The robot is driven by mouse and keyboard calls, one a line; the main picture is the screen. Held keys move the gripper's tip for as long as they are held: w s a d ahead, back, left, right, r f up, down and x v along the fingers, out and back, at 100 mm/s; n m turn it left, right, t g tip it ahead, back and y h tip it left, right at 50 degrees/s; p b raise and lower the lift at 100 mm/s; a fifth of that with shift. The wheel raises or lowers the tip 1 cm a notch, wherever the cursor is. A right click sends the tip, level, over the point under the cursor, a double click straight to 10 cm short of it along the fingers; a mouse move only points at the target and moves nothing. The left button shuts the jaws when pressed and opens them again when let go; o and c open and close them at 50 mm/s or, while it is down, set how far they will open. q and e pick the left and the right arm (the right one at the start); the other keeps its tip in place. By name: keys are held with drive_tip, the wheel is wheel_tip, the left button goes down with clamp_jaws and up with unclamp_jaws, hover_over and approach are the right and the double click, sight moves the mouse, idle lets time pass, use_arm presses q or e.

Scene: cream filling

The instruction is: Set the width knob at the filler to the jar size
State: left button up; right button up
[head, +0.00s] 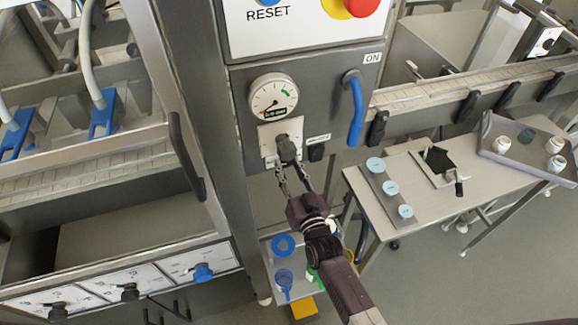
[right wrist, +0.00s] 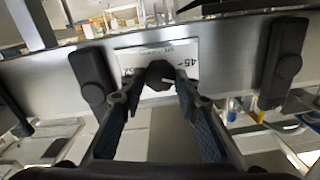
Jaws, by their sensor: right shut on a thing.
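My right gripper (head: 289,168) reaches up from below to a dark knob (head: 287,148) on a white plate (head: 267,142) of the grey filler panel. In the right wrist view the fingertips close on both sides of the knob (right wrist: 160,75). The plate (right wrist: 128,62) there shows the number 45 at its right; its other lettering is too small to read. The knob's exact setting cannot be told. Several small jars stand on a grey tray (head: 486,137) at the right, one of them a white jar (head: 502,145). My left gripper is not in view.
A round gauge (head: 273,97) sits above the knob. A conveyor (head: 440,92) runs right. A side table (head: 400,215) carries pale blue discs (head: 391,188). Three more knobs are at lower left.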

drive_tip(key=n, duration=0.3)
drive_tip(key=shift+f+n, duration=0.1)
drive_tip(key=shift+n, duration=0.2)
drive_tip(key=shift+s+n, duration=0.1)
drive_tip(key=shift+n, duration=1.7)
drive_tip(key=o, duration=1.2)
drive_tip(key=shift+c, duration=0.2)
drive_tip(key=v, duration=1.2)
